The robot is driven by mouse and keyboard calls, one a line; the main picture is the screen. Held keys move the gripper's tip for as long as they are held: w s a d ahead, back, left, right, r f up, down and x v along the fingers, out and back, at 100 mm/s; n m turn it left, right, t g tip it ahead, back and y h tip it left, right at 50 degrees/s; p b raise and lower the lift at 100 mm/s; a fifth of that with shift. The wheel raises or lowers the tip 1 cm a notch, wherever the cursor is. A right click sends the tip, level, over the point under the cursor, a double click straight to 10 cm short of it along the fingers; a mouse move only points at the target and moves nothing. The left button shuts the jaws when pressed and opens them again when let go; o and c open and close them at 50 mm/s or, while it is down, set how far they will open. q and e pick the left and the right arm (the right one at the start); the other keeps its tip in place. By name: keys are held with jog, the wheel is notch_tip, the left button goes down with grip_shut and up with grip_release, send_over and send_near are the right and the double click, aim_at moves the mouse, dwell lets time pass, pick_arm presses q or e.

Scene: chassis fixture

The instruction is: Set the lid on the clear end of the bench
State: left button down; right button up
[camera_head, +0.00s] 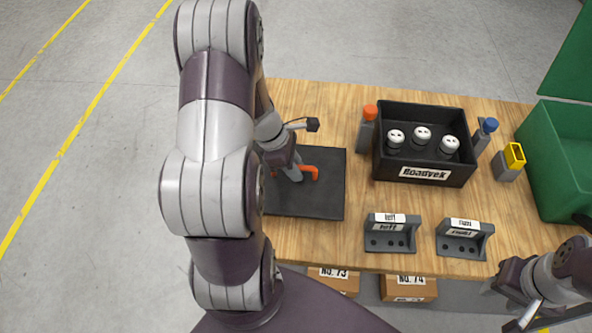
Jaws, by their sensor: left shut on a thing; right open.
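The lid (325,196) is a flat dark square plate with an orange handle (310,172), at the left end of the wooden bench (395,261). My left gripper (297,173) is over the lid and shut on its handle. My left arm hides the lid's left side. I cannot tell whether the lid rests on the bench or hangs just above it. My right gripper (502,306) is open, off the front right edge of the bench, partly cut by the picture's edge.
A black open box (425,174) labelled "Roadvek" holds white-topped parts. An orange-capped bottle (367,130) and a blue-capped bottle (483,135) flank it. Two labelled brackets (391,233) (464,240) stand in front. A yellow-topped item (510,161) and a green bin (555,165) are right.

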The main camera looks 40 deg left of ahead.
pick_arm(q)
jog(key=shift+w+f, duration=0.3)
jog(key=shift+f, duration=0.3)
jog(key=shift+s+r, duration=0.1)
jog(key=shift+s, duration=0.2)
jog(key=c, duration=1.1)
grip_release()
jog(key=shift+w, duration=0.1)
jog(key=shift+o, duration=0.3)
jog(key=shift+w+f, duration=0.1)
jog(key=shift+f, duration=0.1)
